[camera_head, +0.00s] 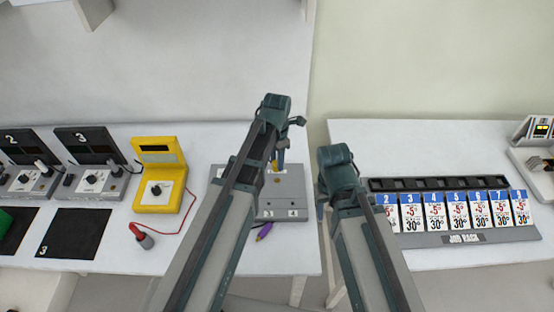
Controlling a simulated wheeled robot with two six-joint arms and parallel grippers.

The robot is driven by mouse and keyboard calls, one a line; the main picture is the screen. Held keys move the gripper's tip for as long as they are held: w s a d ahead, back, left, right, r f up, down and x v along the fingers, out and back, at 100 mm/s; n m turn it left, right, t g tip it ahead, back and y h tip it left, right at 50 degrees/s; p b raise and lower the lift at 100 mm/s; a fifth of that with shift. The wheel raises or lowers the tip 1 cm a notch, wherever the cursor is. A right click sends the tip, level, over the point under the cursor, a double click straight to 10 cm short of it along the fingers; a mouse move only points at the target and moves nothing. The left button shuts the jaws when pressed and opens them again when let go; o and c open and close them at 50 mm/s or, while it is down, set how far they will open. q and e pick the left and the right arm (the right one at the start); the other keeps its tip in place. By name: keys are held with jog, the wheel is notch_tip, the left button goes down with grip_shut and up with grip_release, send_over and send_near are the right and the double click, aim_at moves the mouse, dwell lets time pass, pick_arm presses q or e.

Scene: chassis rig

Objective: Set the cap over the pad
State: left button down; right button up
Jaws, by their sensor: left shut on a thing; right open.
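A flat grey board (290,206) with white number labels along its front edge lies on the middle table. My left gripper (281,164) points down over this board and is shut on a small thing. A small yellow-brown piece (275,166) shows at its fingertips and may be the cap. A small brownish spot (277,181) on the board just below may be the pad; I cannot tell whether the two touch. My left arm hides the board's left part. My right gripper (321,206) is open, right of the board, mostly hidden behind its own wrist.
A purple tool (264,231) lies in front of the board. A yellow meter (159,175) with a red lead and probe (144,238) stands left. Black mats and grey testers (97,180) are further left. A job rack (470,238) with cards stands on the right table, across a gap.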

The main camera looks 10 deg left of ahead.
pick_arm(q)
jog(key=shift+w, duration=0.45)
jog(key=shift+s, duration=0.1)
pick_arm(e)
jog(key=shift+w, duration=0.35)
pick_arm(q)
jog(key=shift+f, duration=0.15)
pick_arm(e)
jog(key=shift+f, duration=0.15)
pick_arm(q)
jog(key=b, duration=0.7)
send_over(277, 180)
notch_tip(277, 180, down, 6)
jog(key=shift+f, duration=0.25)
pick_arm(e)
notch_tip(277, 180, down, 6)
jog(key=shift+f, duration=0.25)
pick_arm(q)
jog(key=shift+f+b, duration=0.6)
jog(key=shift+f, duration=0.05)
pick_arm(e)
jog(key=shift+f, duration=0.6)
pick_arm(q)
jog(key=shift+c, duration=2.2)
grip_release()
jog(key=shift+r, duration=0.1)
jog(key=shift+r, duration=0.1)
pick_arm(e)
jog(key=shift+r, duration=0.15)
